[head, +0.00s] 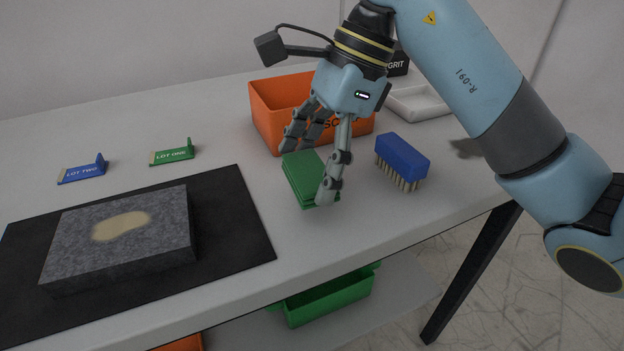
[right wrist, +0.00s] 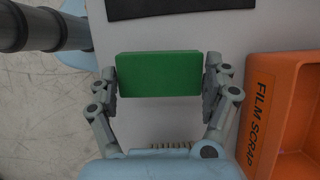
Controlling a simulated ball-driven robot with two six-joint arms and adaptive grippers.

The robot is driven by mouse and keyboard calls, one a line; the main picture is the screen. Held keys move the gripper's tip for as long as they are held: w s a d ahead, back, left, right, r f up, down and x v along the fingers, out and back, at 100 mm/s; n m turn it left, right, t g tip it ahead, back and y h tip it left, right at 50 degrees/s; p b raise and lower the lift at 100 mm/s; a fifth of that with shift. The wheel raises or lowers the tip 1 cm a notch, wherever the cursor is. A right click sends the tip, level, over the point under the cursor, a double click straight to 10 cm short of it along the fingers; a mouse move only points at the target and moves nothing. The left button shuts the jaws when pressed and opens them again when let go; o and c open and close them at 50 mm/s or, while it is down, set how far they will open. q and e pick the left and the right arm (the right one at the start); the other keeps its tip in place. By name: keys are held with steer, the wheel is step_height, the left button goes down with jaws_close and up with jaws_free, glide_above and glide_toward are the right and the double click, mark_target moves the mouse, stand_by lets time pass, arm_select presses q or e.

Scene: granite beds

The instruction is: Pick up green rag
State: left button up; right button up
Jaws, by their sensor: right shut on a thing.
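The green rag (head: 303,176) is a folded, flat stack on the white table, left of the blue brush. My right gripper (head: 308,172) comes down over it from above, with fingers on either side. In the right wrist view the green rag (right wrist: 159,74) lies between the two fingers of my right gripper (right wrist: 160,82), which touch its short ends. The gripper is shut on the rag. The rag appears to be at table level; I cannot tell whether it is lifted. My left gripper is in neither view.
An orange bin (head: 275,107) labelled FILM SCRAP stands close behind the rag. A blue brush (head: 403,157) is to the right. A granite block (head: 120,240) sits on a black mat (head: 235,215) at left. Blue (head: 82,172) and green (head: 172,154) lot markers stand behind it.

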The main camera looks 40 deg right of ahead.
steer(key=s+d+r+p, duration=0.6)
steer(key=s+r+p, duration=0.1)
steer(key=s+p, duration=0.1)
steer(key=shift+s+d, duration=0.35)
steer(key=shift+s, duration=0.4)
